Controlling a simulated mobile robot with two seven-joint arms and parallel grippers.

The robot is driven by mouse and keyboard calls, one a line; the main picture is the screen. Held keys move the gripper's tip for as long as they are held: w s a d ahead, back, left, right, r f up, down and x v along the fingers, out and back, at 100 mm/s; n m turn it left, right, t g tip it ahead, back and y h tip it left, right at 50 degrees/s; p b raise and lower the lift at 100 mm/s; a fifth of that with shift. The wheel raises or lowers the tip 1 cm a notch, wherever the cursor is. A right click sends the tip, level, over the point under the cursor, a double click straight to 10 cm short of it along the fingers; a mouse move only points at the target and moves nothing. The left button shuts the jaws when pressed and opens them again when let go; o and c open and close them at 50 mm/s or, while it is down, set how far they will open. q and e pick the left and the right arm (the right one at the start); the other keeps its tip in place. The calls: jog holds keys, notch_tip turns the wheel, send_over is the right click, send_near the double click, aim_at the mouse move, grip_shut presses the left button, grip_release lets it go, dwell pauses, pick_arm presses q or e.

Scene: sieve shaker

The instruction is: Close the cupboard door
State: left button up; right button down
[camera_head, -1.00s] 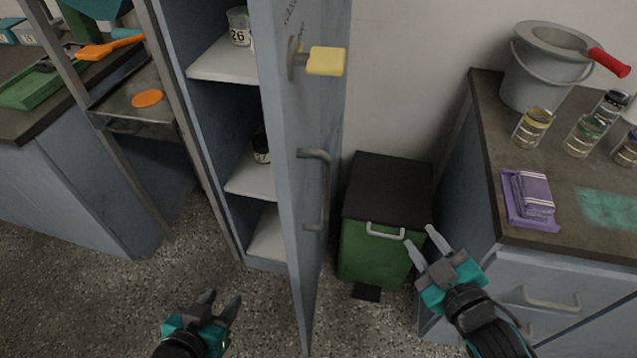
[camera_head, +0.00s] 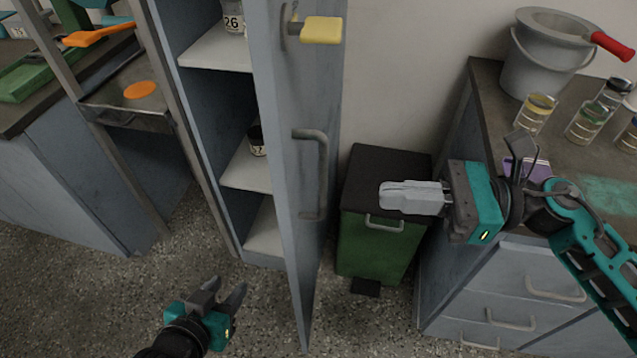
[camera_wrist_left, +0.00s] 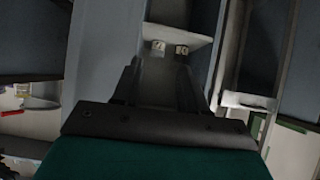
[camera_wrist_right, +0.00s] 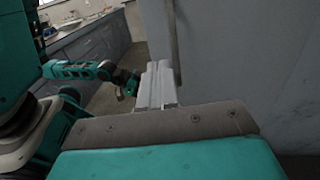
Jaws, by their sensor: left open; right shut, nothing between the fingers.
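The tall grey-blue cupboard has its door (camera_head: 300,190) standing wide open, showing shelves (camera_head: 246,168) inside. The door carries a grey bar handle (camera_head: 322,165) and a yellow block on a hook (camera_head: 320,30) higher up. My right gripper (camera_head: 385,197) is shut and empty, to the right of the door and apart from it, pointing at its handle side in front of the bin. In the right wrist view the door (camera_wrist_right: 240,60) fills the right side beyond the shut fingers (camera_wrist_right: 158,85). My left gripper (camera_head: 228,290) is open and empty, low and left of the door.
A green bin (camera_head: 375,245) with a dark lid stands right of the door. A drawer counter (camera_head: 490,275) at the right holds a bucket (camera_head: 545,65), jars and a purple cloth. A metal frame with a shelf (camera_head: 130,110) stands left. The floor left of the door is clear.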

aim_at(293, 188)
jog(key=a, duration=0.3)
jog(key=w+a+p, duration=0.1)
jog(key=a, duration=0.5)
jog(key=shift+w+a+r+p, duration=0.1)
jog(key=shift+w+a+p, duration=0.15)
jog(key=shift+p, duration=0.1)
pick_arm(q)
jog(key=shift+s+a+y, duration=0.3)
jog(key=shift+s+a, duration=0.15)
jog(key=shift+a, duration=0.15)
pick_arm(e)
jog(key=shift+a, duration=0.45)
pick_arm(q)
jog(key=shift+w+r, duration=0.15)
pick_arm(e)
jog(key=shift+a, duration=0.1)
